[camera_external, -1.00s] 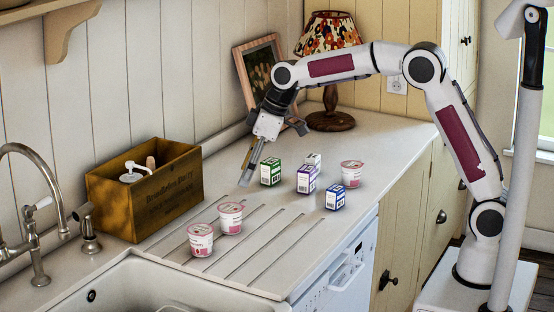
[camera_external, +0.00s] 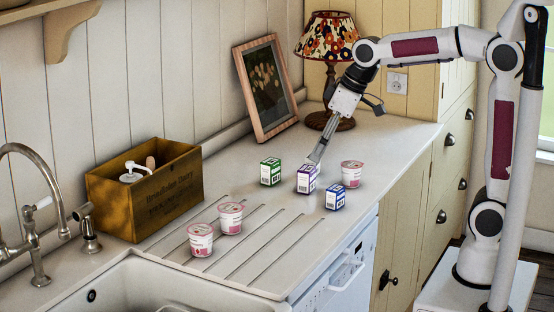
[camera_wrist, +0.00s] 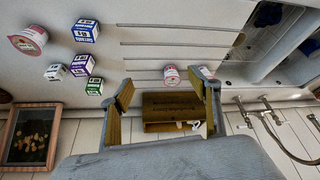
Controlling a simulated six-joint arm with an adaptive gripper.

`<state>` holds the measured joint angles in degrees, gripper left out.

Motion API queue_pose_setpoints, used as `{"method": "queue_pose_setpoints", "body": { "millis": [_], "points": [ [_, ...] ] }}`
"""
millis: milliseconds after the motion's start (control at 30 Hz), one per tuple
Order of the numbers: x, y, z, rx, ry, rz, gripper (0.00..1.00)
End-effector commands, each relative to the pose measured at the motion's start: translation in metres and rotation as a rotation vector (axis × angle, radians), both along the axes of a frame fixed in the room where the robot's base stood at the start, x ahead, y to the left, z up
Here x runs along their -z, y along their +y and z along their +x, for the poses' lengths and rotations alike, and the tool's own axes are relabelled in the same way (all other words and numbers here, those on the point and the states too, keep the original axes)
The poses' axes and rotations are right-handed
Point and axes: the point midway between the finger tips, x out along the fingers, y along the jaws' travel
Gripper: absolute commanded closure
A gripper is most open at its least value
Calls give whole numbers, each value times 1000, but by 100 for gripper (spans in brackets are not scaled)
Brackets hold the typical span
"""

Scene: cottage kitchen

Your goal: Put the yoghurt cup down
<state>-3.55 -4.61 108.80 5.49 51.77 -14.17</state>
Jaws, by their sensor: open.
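Three pink-and-white yoghurt cups stand upright on the counter. Two, a front cup (camera_external: 199,240) and one just behind it (camera_external: 230,218), are on the grooved drainer by the sink. The third cup (camera_external: 352,174) stands farther back, right of the small boxes; it shows at the upper left in the wrist view (camera_wrist: 28,41). My gripper (camera_external: 315,158) is raised above the boxes, in front of the lamp in the external view. Its fingers (camera_wrist: 162,86) are spread with nothing between them in the wrist view. It is apart from every cup.
Near the gripper stand a green box (camera_external: 270,172), a purple box (camera_external: 307,179), a blue box (camera_external: 335,197) and a white box (camera_wrist: 55,72), hidden in the external view. A wooden crate (camera_external: 160,205), lamp (camera_external: 331,38) and picture frame (camera_external: 265,85) line the back.

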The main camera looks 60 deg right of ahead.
Motion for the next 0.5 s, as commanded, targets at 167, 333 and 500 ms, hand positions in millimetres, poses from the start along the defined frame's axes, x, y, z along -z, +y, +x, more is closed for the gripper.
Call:
{"method": "queue_pose_setpoints", "body": {
  "millis": [167,333,500],
  "points": [
    [-4,-10,-41,44,-12,3,38],
    [-2,-19,-79,84,-21,3,38],
    [3,-27,-115,127,-30,7,38]
  ]
}}
